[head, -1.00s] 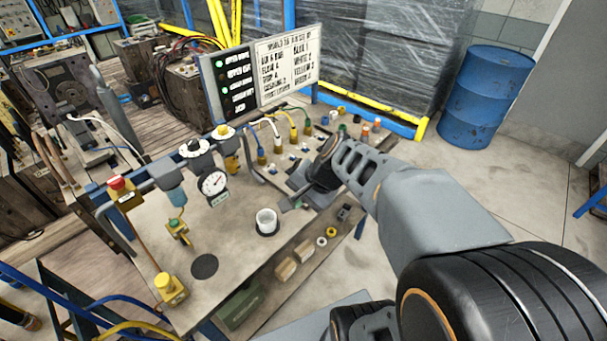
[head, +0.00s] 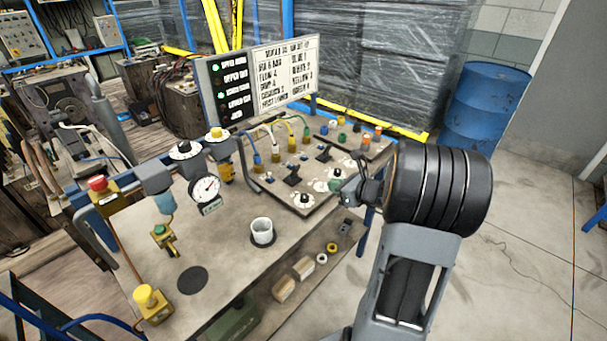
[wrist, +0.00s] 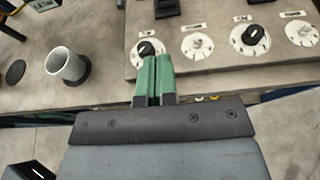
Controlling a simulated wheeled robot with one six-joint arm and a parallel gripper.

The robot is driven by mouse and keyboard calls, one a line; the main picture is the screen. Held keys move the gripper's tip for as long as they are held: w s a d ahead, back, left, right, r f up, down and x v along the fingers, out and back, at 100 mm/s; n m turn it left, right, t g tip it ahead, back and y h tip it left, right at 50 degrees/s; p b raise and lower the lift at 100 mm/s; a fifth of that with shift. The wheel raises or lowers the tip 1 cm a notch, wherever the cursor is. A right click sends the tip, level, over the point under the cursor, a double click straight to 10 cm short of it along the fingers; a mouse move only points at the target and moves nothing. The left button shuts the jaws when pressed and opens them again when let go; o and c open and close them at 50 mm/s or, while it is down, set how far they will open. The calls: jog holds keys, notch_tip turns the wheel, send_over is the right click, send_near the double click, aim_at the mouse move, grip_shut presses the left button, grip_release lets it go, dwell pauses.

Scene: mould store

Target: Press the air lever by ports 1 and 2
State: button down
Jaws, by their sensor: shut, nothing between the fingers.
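The port panel stands at the back of the bench, with blue, white, yellow and green hoses plugged in. Two black levers show in the head view: a nearer one (head: 292,178) by the blue and white hoses, and a farther one (head: 323,155). Which port numbers they sit by is too small to read. A black lever base (wrist: 166,8) is cut by the top edge of the wrist view. My gripper (wrist: 154,62) is shut and empty, its green fingers overlapping the leftmost dial (wrist: 147,47) in that view. In the head view, it is at the panel's front right edge, apart from the levers.
A white cup (head: 261,230) stands on the bench before the panel. A pressure gauge (head: 205,189), a red button (head: 97,183) and a yellow button (head: 146,297) are to the left. A sign board (head: 265,80) rises behind. A blue drum (head: 486,105) stands at right.

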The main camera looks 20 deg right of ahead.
send_near(295, 171)
jog(key=f, duration=0.1)
jog(key=w+f, duration=0.1)
jog(key=w+a+f, duration=0.1)
jog(key=f, duration=0.1)
jog(key=shift+p, duration=0.35)
jog(key=shift+w+a+r+p, duration=0.15)
jog(key=shift+w+r+p, duration=0.05)
jog(key=shift+w, duration=0.3)
jog(key=shift+w+a+r+p, duration=0.2)
jog(key=shift+w, duration=0.3)
jog(key=shift+w+a+r, duration=0.15)
jog(key=shift+w+r, duration=0.05)
jog(key=shift+w, duration=0.2)
jog(key=shift+w+a+r, duration=0.15)
jog(key=shift+w+a, duration=0.05)
jog(key=shift+w, duration=0.2)
jog(key=shift+p, duration=0.35)
